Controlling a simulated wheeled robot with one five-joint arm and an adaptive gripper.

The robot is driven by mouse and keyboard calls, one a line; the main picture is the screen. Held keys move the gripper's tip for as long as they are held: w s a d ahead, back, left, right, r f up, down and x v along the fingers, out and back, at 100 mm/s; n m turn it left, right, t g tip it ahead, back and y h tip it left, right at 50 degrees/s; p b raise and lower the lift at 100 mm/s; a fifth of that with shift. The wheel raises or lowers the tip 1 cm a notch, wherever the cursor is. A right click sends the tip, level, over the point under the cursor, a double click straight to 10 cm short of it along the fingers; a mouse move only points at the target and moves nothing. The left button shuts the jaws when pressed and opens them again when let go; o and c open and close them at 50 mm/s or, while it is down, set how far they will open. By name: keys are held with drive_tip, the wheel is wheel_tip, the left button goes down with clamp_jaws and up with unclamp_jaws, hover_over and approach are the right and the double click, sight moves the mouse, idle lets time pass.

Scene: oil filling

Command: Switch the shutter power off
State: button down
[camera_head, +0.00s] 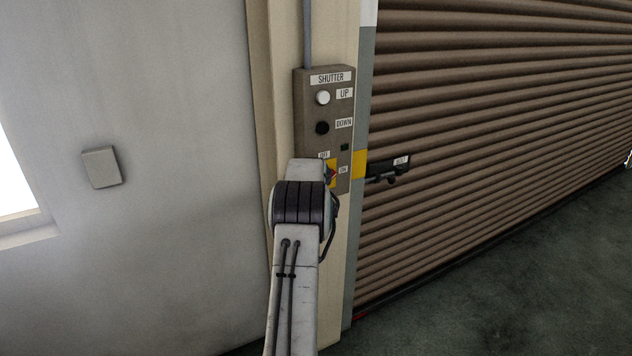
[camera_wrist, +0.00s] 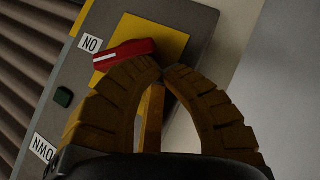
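The grey shutter control box (camera_head: 313,118) is on the pillar, with UP and DOWN buttons above and a rotary switch below. In the wrist view the switch's red handle (camera_wrist: 125,53) sits on a yellow plate (camera_wrist: 142,30), its white line pointing at the ON label (camera_wrist: 90,44), which appears turned over. In the head view my arm covers most of the switch. My gripper (camera_wrist: 163,70) has its two curved fingers brought together at the tips, with nothing seen between them. The tips are just beside the handle's end; I cannot tell whether they touch it.
The white UP button (camera_head: 323,98), black DOWN button (camera_head: 322,128) and a dark green lamp (camera_head: 345,147) are on the box. The brown roller shutter (camera_head: 500,110), with a black bolt (camera_head: 385,176), is at right. A small wall plate (camera_head: 101,167) is at left.

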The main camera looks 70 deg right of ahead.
drive_tip(key=shift+f+b, duration=0.35)
drive_tip(key=shift+b, duration=0.1)
wheel_tip(320, 180, down, 3)
drive_tip(key=b, duration=0.5)
drive_tip(key=shift+s+d+r, duration=0.1)
drive_tip(key=shift+d+r, duration=0.05)
drive_tip(key=shift+r, duration=0.05)
drive_tip(key=shift+s+d+f+b, duration=0.2)
drive_tip(key=shift+f+b, duration=0.1)
drive_tip(key=shift+b, duration=0.25)
drive_tip(key=shift+r, duration=0.1)
idle(0.4)
